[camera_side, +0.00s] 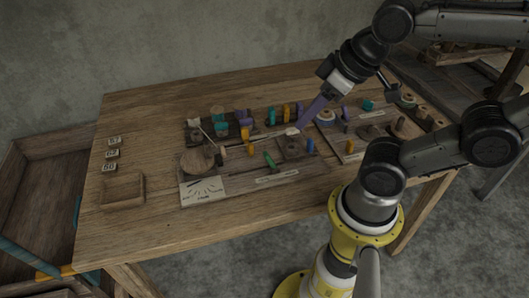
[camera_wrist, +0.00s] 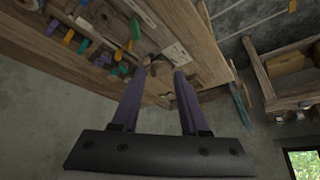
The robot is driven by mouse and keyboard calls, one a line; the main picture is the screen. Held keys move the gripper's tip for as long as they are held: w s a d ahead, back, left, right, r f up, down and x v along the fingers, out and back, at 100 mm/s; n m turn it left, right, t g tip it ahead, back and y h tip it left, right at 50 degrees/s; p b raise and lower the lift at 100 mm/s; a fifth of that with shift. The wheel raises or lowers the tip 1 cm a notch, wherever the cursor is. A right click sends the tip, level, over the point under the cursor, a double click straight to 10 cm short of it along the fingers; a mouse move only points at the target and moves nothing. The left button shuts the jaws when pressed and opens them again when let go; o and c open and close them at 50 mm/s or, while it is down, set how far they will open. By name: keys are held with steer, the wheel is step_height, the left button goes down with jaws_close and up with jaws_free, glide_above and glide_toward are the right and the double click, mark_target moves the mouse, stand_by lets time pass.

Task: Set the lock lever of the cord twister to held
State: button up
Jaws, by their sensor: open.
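The cord twister seems to be the dark board (camera_side: 228,184) in the middle of the table. It carries a round wooden disc (camera_side: 196,160), a green handle (camera_side: 269,160), a blue peg (camera_side: 310,146) and a white card with a fan of marks (camera_side: 203,190). I cannot tell for sure which part is the lock lever or how it is set. My gripper (camera_side: 299,128), with purple fingers, is above the board's back right part. In the wrist view my gripper (camera_wrist: 165,67) is open, with nothing clearly held; a small wooden part (camera_wrist: 153,60) shows near the tips.
Several coloured spools and pegs (camera_side: 245,117) stand behind the board. More boards with pegs (camera_side: 350,150) lie to the right. A shallow wooden tray (camera_side: 122,190) and number tags (camera_side: 112,154) lie at the left. The table's front left (camera_side: 150,230) is clear.

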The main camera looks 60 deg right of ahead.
steer(key=shift+n, duration=0.3)
steer(key=c, duration=0.5)
steer(key=shift+w+d+r+n, duration=0.1)
steer(key=shift+w+r+n, duration=0.7)
steer(key=shift+w+n, duration=0.2)
jaws_close()
steer(key=w+d+f+n+g, duration=0.1)
steer(key=w+f+n+g, duration=0.3)
steer(key=w, duration=0.6)
steer(key=w+f+n+g, duration=0.2)
steer(key=w+f, duration=0.3)
steer(key=f, duration=0.6)
steer(key=shift+w+d+f+h, duration=0.25)
steer(key=shift+d+h, duration=0.05)
steer(key=shift+d, duration=0.05)
